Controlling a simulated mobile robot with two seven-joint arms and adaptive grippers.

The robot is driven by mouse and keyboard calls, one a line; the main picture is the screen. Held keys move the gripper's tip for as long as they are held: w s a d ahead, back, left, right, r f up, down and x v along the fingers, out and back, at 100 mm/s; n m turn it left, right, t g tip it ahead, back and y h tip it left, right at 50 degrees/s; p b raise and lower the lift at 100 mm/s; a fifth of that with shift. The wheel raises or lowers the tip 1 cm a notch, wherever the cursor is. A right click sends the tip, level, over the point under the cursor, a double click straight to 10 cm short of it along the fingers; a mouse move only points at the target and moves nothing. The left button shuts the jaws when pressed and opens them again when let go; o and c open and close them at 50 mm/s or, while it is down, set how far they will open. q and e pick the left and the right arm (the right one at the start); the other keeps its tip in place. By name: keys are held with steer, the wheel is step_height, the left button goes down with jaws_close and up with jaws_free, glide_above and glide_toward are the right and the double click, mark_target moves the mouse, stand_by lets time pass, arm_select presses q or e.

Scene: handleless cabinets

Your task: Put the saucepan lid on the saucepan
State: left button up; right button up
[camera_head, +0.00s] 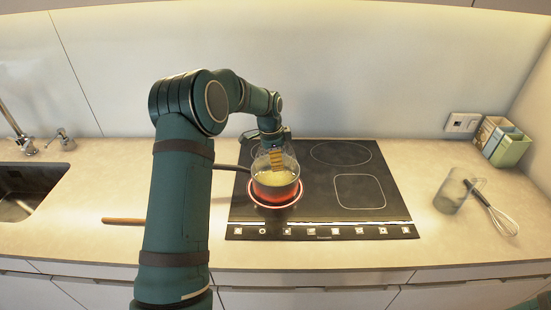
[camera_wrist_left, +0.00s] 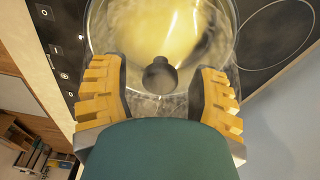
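The saucepan (camera_head: 276,190) stands on a glowing red burner at the left of the hob, with yellow contents inside. The clear glass saucepan lid (camera_wrist_left: 160,103) lies over the pan opening in the left wrist view, its dark round knob pointing up at the camera. The lid is hard to make out in the head view, and I cannot tell whether its rim is fully seated. My left gripper (camera_head: 277,160) is directly above the saucepan. In the left wrist view its yellow fingers (camera_wrist_left: 157,72) are apart on either side of the knob, with gaps showing.
The saucepan's dark handle (camera_head: 231,167) points left. A wooden-handled item (camera_head: 124,221) lies on the left counter, partly behind my arm. The hob's right side is clear.

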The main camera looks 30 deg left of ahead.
arm_select(q)
step_height(320, 180, up, 12)
steer(key=a, duration=0.1)
steer(key=shift+s, duration=0.45)
steer(key=shift+f, duration=0.15)
